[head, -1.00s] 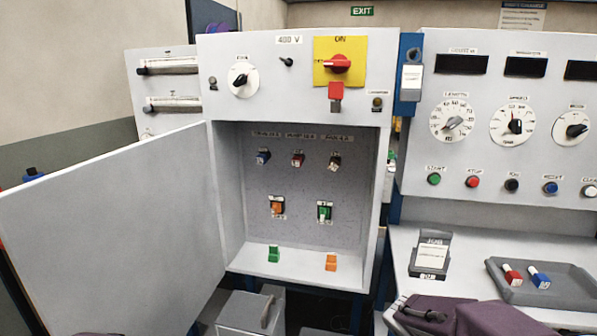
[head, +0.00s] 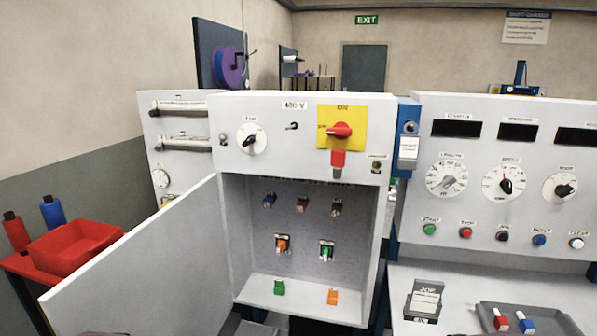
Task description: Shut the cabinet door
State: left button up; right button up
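The grey cabinet door (head: 150,265) is hinged on the cabinet's left side and stands wide open, swung out toward me to the left. The cabinet (head: 300,185) is open, showing a grey back wall with several small blue, red, orange and green switches, and a green clip (head: 279,287) and an orange clip (head: 333,297) on its floor. Above the opening, the red rotary switch (head: 340,131) sits on a yellow plate. Neither gripper can be made out; only a small dark purple piece, probably of my arm, shows at the bottom left edge.
On the right are a control panel with dials (head: 503,183), a shelf with a card holder (head: 424,299) and a grey tray (head: 530,318).

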aim_at(169, 275)
jog(key=k+j+z, duration=0.1)
jog(key=j, duration=0.3)
jog(key=k+j+z, duration=0.15)
jog(key=j, duration=0.25)
jog(key=k+j+z, duration=0.1)
jog(key=j, duration=0.3)
jog(key=k+j+z, duration=0.1)
jog(key=j, duration=0.25)
jog(key=i+j+z, duration=0.15)
jog(key=j, duration=0.35)
jog(key=i+j+z, duration=0.2)
jog(key=j, duration=0.3)
jog(key=j+z, duration=0.15)
jog(key=j, duration=0.35)
